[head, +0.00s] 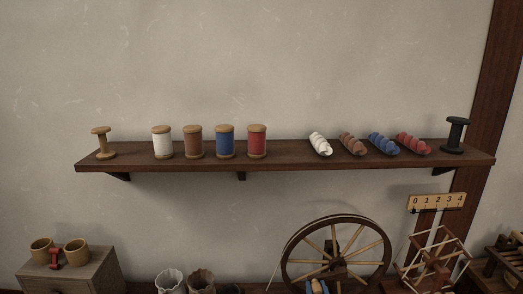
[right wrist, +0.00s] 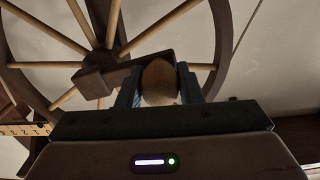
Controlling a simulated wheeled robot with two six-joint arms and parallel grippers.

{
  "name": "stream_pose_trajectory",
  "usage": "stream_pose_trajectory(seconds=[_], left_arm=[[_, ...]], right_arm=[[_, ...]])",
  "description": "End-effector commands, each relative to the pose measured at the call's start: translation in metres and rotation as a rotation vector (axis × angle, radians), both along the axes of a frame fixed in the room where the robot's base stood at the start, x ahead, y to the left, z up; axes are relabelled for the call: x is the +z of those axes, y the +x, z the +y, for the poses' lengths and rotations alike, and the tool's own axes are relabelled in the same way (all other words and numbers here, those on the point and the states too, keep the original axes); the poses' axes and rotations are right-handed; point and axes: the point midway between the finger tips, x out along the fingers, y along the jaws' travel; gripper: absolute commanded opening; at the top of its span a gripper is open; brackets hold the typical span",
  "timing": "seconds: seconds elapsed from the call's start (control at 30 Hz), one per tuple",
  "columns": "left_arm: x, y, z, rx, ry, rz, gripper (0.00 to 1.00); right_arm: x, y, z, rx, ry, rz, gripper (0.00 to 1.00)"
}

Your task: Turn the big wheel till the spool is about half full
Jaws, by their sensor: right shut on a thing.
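The big wheel (head: 283,262) stands low in the head view, with a dark rim and pale wooden spokes; its lower part is cut off. It also shows in the right wrist view (right wrist: 222,40). My right gripper (head: 318,287) is at the wheel's lower middle, at the bottom edge of the head view. In the right wrist view its blue fingers (right wrist: 160,88) are shut on a rounded wooden crank knob (right wrist: 159,78), by a dark crank arm at the hub. I cannot make out a spool on the wheel. My left gripper is not in view.
A shelf (head: 285,163) holds a bare wooden spool (head: 104,143), several wound spools, fibre rolls and a dark spool (head: 456,134). A numbered board (head: 437,201) hangs above a wooden frame reel (head: 432,262) right of the wheel. A box (head: 95,270) with cups stands left.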

Motion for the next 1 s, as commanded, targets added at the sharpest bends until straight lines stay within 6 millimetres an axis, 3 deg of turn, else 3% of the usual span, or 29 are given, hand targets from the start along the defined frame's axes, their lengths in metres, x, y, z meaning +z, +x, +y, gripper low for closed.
stream_pose_trajectory(seconds=[0.03, 0.1, 0.13, 0.23, 0.57, 1.0], left_arm=[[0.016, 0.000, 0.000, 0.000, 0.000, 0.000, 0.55], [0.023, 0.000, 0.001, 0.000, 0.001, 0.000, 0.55], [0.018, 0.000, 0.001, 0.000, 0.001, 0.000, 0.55], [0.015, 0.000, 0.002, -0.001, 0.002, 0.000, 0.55], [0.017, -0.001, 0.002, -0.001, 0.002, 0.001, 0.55], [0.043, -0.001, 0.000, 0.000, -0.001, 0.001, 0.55]], right_arm=[[0.018, 0.001, 0.000, 0.000, -0.003, -0.005, 0.16], [0.026, 0.001, 0.001, 0.000, -0.003, -0.005, 0.16], [0.020, 0.000, 0.001, 0.000, -0.004, -0.003, 0.37], [0.017, 0.000, 0.001, 0.000, -0.004, -0.003, 0.56], [0.015, -0.003, 0.001, 0.000, -0.002, 0.001, 0.56], [0.016, -0.046, -0.001, 0.000, -0.002, 0.004, 0.56]])
